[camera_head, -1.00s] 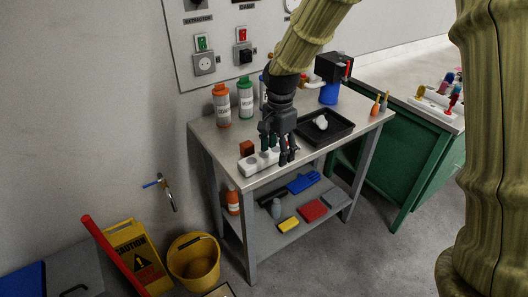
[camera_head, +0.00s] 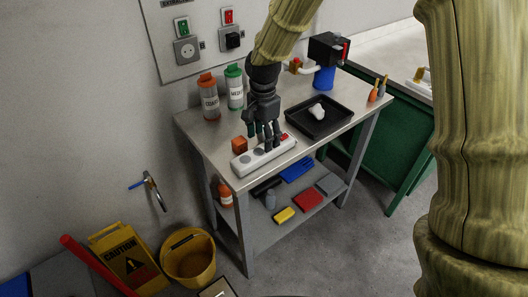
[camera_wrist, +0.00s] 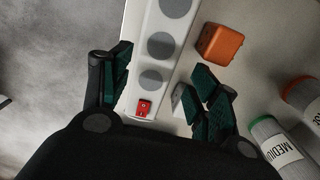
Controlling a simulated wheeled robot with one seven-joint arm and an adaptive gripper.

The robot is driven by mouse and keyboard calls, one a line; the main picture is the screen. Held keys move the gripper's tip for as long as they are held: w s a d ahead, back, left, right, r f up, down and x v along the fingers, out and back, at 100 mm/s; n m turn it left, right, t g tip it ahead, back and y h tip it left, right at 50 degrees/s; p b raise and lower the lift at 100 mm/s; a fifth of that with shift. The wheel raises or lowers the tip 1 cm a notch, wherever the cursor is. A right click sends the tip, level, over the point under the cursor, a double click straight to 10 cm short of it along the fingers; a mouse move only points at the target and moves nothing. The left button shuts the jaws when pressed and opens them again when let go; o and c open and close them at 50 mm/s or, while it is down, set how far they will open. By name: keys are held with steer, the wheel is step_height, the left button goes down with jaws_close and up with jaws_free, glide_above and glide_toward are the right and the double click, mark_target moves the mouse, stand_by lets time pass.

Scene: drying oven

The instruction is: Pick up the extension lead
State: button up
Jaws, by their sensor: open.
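The extension lead (camera_head: 246,161) is a white bar with grey round sockets and a red switch, lying along the front edge of the metal table. My gripper (camera_head: 267,141) is over its right part, pointing down. In the wrist view the lead (camera_wrist: 172,42) runs up between the fingers of my gripper (camera_wrist: 160,92), with the red switch (camera_wrist: 144,108) near the palm. One finger is on each side of the lead. The jaws are open; I cannot tell whether a fingertip touches it.
An orange-brown block (camera_head: 239,145) sits right behind the lead and also shows in the wrist view (camera_wrist: 218,44). A black tray (camera_head: 332,125) with a white lump is to the right. Two labelled bottles, one orange-capped (camera_head: 209,98) and one green-capped (camera_head: 234,88), stand at the back.

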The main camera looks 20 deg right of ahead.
mark_target(264, 153)
steer(key=shift+s+f, duration=0.25)
steer(key=shift+f, duration=0.2)
steer(key=shift+f+p, duration=0.5)
steer(key=shift+f, duration=1.6)
steer(key=c, duration=0.9)
steer(key=shift+c, duration=0.5)
steer(key=shift+r, duration=0.1)
